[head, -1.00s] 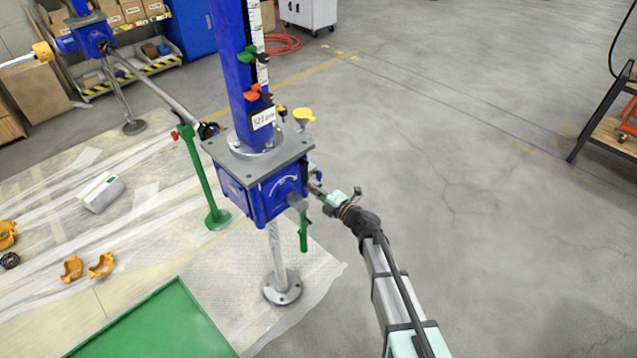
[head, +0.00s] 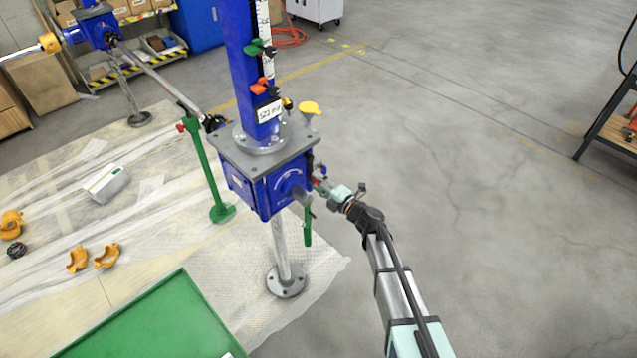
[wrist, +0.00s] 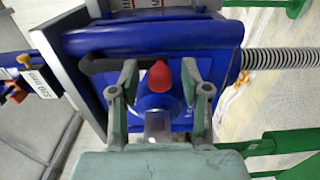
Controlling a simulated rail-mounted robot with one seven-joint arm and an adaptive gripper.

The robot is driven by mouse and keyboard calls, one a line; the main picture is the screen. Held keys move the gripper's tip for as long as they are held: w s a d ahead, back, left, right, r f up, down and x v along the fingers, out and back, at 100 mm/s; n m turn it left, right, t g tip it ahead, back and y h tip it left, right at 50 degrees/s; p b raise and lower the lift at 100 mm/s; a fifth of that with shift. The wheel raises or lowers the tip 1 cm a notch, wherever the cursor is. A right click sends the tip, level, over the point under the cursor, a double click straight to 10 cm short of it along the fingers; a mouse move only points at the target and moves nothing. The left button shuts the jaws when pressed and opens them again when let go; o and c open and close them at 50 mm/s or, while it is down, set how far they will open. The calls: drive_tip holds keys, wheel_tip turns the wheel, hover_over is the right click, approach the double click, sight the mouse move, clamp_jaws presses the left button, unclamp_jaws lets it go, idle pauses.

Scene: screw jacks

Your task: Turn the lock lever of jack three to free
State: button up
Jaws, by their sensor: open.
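The nearest jack has a blue gearbox (head: 265,190) under a grey plate, with a tall blue column above it. In the wrist view its blue housing (wrist: 150,40) fills the middle. A lever with a red tip (wrist: 160,76) shows there in front of a round boss, pointing up in the picture. My gripper (wrist: 160,92) is open, with one finger on each side of the red tip and gaps showing on both sides. In the head view my gripper (head: 328,187) is at the right side of the gearbox, its fingertips partly hidden. I cannot tell the jack's number.
A second blue jack (head: 95,28) stands at the back left, joined by a shaft. A green stand (head: 207,175) is left of the gearbox. A green tray (head: 150,325) lies at the front. Orange parts (head: 92,258) lie on the sheeting.

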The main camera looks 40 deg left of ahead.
drive_tip(key=s+d, duration=0.1)
drive_tip(key=d, duration=1)
drive_tip(key=shift+s+d, duration=0.2)
drive_tip(key=shift+d, duration=0.2)
